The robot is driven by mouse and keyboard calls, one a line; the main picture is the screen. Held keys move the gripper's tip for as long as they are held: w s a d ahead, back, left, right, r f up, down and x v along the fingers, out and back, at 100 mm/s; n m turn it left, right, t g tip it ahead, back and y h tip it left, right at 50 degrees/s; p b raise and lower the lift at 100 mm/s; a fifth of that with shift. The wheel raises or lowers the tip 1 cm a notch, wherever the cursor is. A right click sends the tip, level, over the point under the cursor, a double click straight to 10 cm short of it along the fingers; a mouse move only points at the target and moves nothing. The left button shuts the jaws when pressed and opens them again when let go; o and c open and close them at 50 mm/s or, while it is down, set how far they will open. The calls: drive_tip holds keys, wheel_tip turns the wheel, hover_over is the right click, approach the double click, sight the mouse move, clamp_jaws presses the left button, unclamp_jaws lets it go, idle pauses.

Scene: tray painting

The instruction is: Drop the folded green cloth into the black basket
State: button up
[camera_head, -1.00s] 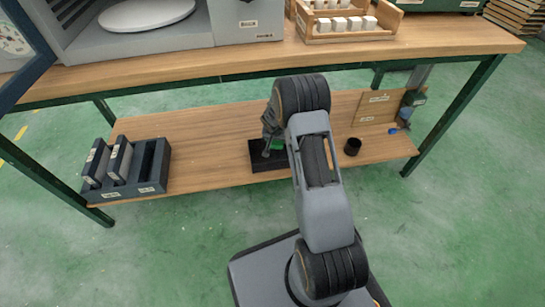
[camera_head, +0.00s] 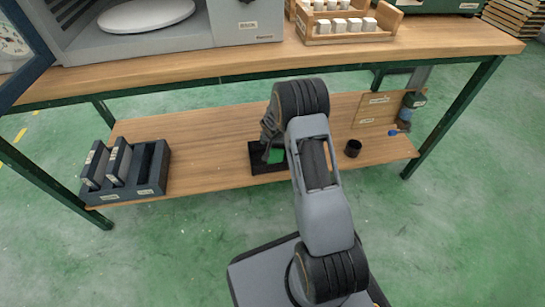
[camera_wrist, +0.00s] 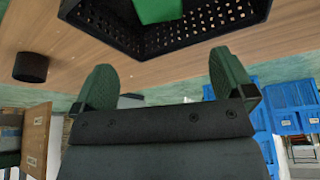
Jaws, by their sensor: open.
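The green cloth (camera_head: 275,156) shows as a small bright patch at the black basket (camera_head: 256,167) on the lower shelf. In the wrist view the cloth (camera_wrist: 158,9) lies within the walls of the perforated basket (camera_wrist: 212,20), cut off by the top edge. My gripper (camera_wrist: 166,82) is open, its two green fingers wide apart with nothing between them. It is apart from the cloth and basket. In the head view my arm partly hides the basket, and the fingertips are hard to make out.
A dark cup (camera_head: 352,147) stands on the shelf (camera_head: 215,150) right of the basket. A dark slotted rack (camera_head: 128,178) sits at the left end. The wooden tabletop (camera_head: 250,62) is overhead. Shelf between rack and basket is clear.

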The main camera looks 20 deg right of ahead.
drive_tip(key=p+v, duration=0.3)
drive_tip(key=v, duration=0.8)
drive_tip(key=shift+r+p, duration=0.35)
drive_tip(key=shift+p, duration=0.05)
drive_tip(key=shift+s, duration=0.1)
